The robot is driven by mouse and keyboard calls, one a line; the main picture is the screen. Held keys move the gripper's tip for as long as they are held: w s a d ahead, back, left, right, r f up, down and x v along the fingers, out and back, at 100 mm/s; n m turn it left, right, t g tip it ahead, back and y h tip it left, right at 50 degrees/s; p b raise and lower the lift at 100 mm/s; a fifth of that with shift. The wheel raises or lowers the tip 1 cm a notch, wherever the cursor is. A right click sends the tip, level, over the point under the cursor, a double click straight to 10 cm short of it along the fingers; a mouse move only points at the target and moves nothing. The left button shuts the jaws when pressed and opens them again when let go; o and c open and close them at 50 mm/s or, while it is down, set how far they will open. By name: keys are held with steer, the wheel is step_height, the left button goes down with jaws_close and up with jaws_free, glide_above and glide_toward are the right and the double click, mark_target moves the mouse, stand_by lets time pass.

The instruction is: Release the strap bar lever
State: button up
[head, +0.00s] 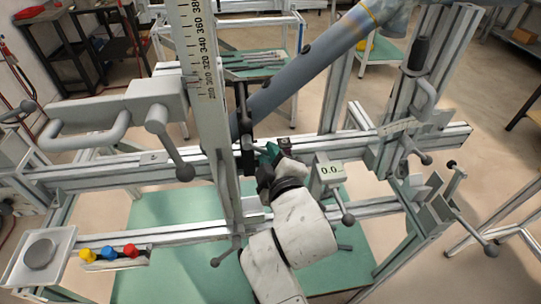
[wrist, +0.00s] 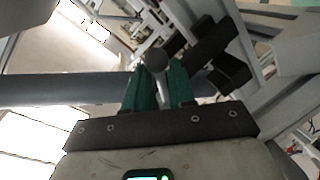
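I cannot tell whether the fingers touch the rod. In the head view my gripper (head: 270,153) is beside the dark strap bar (head: 246,125) at the grey diagonal tube (head: 310,72). The lever there is hidden by my gripper and wrist. Dark blocks (wrist: 208,42) stand just right of the fingers in the wrist view.
The upright scale (head: 206,90) stands left of my gripper. Other ball-ended levers (head: 183,170) stick out from the jig. A tray with coloured knobs (head: 108,254) sits lower left.

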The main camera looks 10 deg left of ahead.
jaws_close()
